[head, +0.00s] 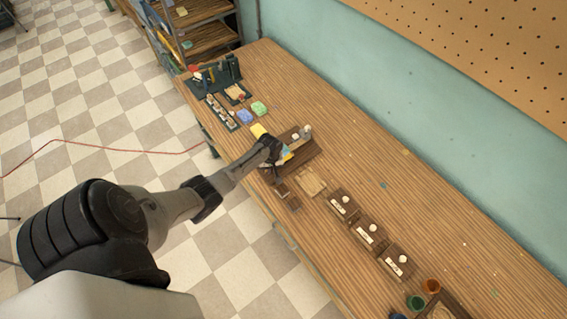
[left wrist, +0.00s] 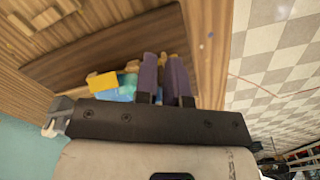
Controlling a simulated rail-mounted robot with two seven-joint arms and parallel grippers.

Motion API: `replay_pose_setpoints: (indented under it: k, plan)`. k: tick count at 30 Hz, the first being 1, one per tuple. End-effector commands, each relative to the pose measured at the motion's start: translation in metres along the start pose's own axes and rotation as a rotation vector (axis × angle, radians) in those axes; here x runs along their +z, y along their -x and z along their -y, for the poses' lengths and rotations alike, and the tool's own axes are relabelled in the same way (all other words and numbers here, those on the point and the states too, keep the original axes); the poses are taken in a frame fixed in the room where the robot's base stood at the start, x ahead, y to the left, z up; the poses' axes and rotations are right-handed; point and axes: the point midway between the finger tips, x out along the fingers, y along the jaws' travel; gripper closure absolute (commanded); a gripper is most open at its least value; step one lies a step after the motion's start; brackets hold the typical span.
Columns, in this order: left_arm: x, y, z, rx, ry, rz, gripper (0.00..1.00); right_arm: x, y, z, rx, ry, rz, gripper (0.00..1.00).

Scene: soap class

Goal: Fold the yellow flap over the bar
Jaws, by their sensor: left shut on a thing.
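My left gripper (head: 273,145) is low over a dark wooden tray (head: 309,154) on the workbench. In the left wrist view its two purple fingers (left wrist: 164,78) are close together, with a small tan-yellow piece between them; I cannot tell whether this is part of the flap. A bright yellow piece (left wrist: 103,82), probably the yellow flap, lies beside the fingers against a light blue piece (left wrist: 122,93). The blue and yellow also show beside the gripper in the head view (head: 287,158). The bar itself is mostly hidden. My right gripper is out of view.
Several small wooden boxes with labels (head: 368,234) line the near side. The bench along the wall is mostly clear.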

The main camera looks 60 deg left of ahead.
Motion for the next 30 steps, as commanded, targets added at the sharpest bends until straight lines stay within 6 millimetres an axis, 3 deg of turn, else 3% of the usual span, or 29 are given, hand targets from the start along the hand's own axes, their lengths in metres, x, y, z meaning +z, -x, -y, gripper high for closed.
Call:
replay_pose_setpoints:
  k: [1,30]
  plan:
    - [0.009,-0.016,0.007,-0.012,-0.002,0.018,1.00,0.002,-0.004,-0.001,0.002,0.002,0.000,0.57]
    - [-0.007,-0.008,0.012,-0.009,0.000,0.012,1.00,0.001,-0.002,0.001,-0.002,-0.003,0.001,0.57]
